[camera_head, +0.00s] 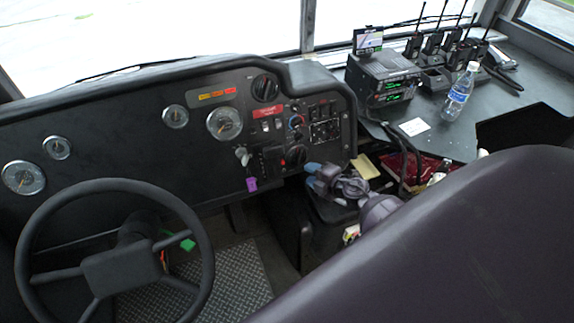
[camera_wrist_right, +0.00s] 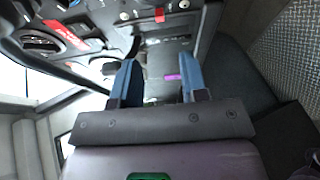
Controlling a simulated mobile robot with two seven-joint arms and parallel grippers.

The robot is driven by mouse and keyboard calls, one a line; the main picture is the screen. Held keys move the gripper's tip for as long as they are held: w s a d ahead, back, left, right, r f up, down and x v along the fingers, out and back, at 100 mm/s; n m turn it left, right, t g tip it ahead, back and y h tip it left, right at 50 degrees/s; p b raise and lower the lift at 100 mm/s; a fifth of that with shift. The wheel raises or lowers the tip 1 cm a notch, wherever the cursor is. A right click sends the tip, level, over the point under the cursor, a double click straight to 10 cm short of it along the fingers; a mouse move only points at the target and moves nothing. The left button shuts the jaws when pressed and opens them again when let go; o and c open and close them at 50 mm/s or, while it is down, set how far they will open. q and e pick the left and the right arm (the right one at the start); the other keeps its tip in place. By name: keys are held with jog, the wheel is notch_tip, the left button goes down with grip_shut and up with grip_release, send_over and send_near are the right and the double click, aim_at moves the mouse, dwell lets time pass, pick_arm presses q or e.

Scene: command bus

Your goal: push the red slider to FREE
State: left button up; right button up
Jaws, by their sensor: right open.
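No red slider can be made out with certainty. The dashboard panel (camera_head: 270,160) in the head view carries a red label (camera_head: 268,112) and a dark knob with red on it (camera_head: 295,154). In the right wrist view a small red piece (camera_wrist_right: 159,15) shows at the top edge; I cannot tell whether it is the slider. My right gripper (camera_head: 314,175) is open, its blue fingers apart and pointing towards the panel, at its lower right. Between the fingers (camera_wrist_right: 159,80) no held object shows. My left gripper is out of view.
A purple tag (camera_head: 251,184) hangs below a pale knob (camera_head: 242,156). The steering wheel (camera_head: 115,262) stands at the left. A dark rounded surface (camera_head: 460,240) fills the lower right.

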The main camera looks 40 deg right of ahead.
aim_at(284, 162)
jog(key=b+x, duration=0.3)
jog(key=x, duration=0.7)
jog(key=shift+s+a, duration=0.1)
jog(key=shift+w, duration=0.55)
jog(key=shift+a, duration=0.1)
jog(key=shift+c, duration=0.3)
grip_shut()
